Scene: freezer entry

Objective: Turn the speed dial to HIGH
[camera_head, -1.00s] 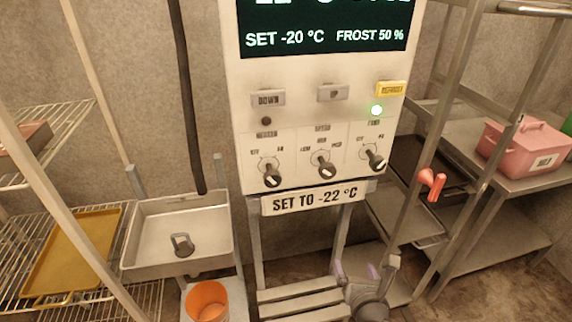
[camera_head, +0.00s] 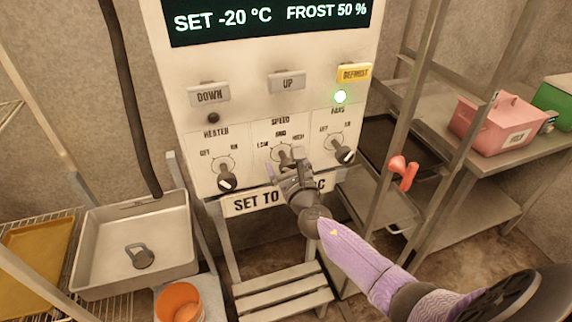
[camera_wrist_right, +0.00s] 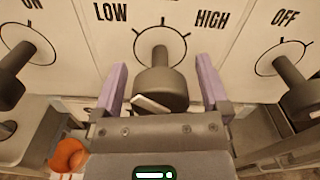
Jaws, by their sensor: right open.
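The speed dial (camera_wrist_right: 160,85) is a dark grey knob with a white mark, on the white control panel (camera_head: 180,125) between the LOW and HIGH labels. In the head view the dial is mostly hidden behind my right gripper (camera_head: 288,165). In the right wrist view the two lilac fingers of my right gripper (camera_wrist_right: 160,88) stand apart, one on each side of the knob. Both fingers look clear of it, though contact is hard to tell. The dial's shaft rises toward the MED position at the top of its scale. My left gripper is not in view.
The heater dial (camera_head: 227,182) is to the left and the fans dial (camera_head: 344,155) close to the right. A SET TO sign (camera_head: 245,203) hangs below, partly covered by my arm. A shelf post with a red handle (camera_head: 403,172) stands at right.

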